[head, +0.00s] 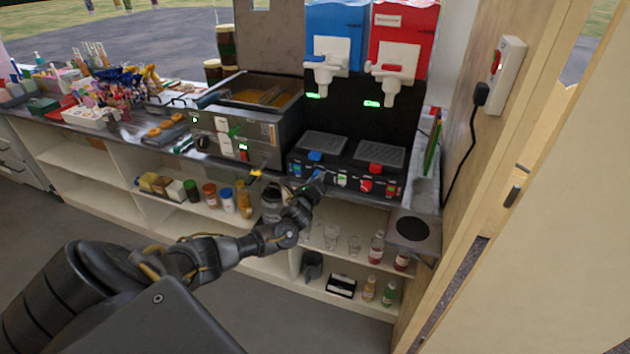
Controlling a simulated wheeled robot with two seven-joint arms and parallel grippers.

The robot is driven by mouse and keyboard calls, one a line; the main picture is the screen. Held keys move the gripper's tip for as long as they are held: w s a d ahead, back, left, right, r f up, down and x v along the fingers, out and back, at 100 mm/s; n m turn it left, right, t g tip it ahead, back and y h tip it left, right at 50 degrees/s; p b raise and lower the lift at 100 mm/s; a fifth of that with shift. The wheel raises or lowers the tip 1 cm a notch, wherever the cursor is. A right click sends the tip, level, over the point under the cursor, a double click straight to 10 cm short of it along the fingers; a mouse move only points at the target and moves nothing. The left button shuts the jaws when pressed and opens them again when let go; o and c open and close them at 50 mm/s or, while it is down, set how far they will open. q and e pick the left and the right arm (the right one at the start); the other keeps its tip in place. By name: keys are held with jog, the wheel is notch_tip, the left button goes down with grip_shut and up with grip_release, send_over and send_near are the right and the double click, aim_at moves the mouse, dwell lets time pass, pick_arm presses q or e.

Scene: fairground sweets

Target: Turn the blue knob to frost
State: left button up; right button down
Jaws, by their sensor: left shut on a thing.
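The slush machine has a blue tank (335,30) and a red tank (402,25) above a black base. Its front panel (342,180) carries small knobs, switches and green lights. My right gripper is out of view.
A red knob (366,186) sits to the right on the same panel. A steel fryer (240,130) stands close on the left. A wooden wall with a plug and switch (507,75) bounds the right. Shelves below hold jars, cups and bottles (376,247).

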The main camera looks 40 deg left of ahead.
pick_arm(q)
jog(key=shift+f, duration=0.1)
jog(key=o, duration=1)
jog(key=shift+s, duration=0.1)
jog(key=v, duration=1)
jog(key=shift+s+d, duration=0.15)
jog(key=shift+s, duration=0.2)
